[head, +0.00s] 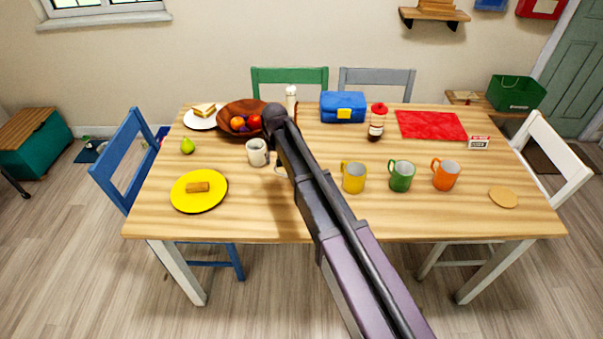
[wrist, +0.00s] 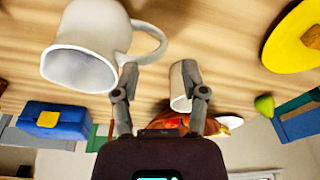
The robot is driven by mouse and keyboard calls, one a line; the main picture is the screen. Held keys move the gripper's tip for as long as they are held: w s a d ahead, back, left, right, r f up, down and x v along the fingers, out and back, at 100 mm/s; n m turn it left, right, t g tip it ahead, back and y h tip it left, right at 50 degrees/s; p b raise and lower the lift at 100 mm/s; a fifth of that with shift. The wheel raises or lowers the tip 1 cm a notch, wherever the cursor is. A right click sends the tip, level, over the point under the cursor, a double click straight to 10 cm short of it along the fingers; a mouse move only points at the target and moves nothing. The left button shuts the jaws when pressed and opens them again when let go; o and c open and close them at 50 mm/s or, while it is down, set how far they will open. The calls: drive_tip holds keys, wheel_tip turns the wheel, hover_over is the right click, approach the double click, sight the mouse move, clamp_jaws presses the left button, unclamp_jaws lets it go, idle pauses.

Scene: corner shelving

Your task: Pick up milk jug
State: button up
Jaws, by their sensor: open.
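A white vessel with a handle, which looks like the milk jug (wrist: 92,30), is large at the upper left of the upside-down wrist view. In the head view only part of its handle (head: 279,170) shows beside my arm; the rest is hidden. My gripper (wrist: 158,72) is open, its two fingers apart and nothing held between them. The jug's handle reaches toward the space between the fingers, near the left fingertip; I cannot tell whether they touch. A smaller white mug (wrist: 181,86) stands farther off and also shows left of my arm in the head view (head: 257,152).
Yellow (head: 353,177), green (head: 401,175) and orange (head: 445,174) mugs stand to the right. A yellow plate (head: 189,203) is at the left, a fruit bowl (head: 230,111) and blue lunch box (head: 343,106) at the back. The table's front strip is mostly clear.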

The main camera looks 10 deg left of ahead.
drive_tip(key=shift+f, duration=0.1)
drive_tip(key=f+b, duration=0.5)
drive_tip(key=shift+w+a, duration=0.3)
idle(0.3)
idle(0.5)
clamp_jaws()
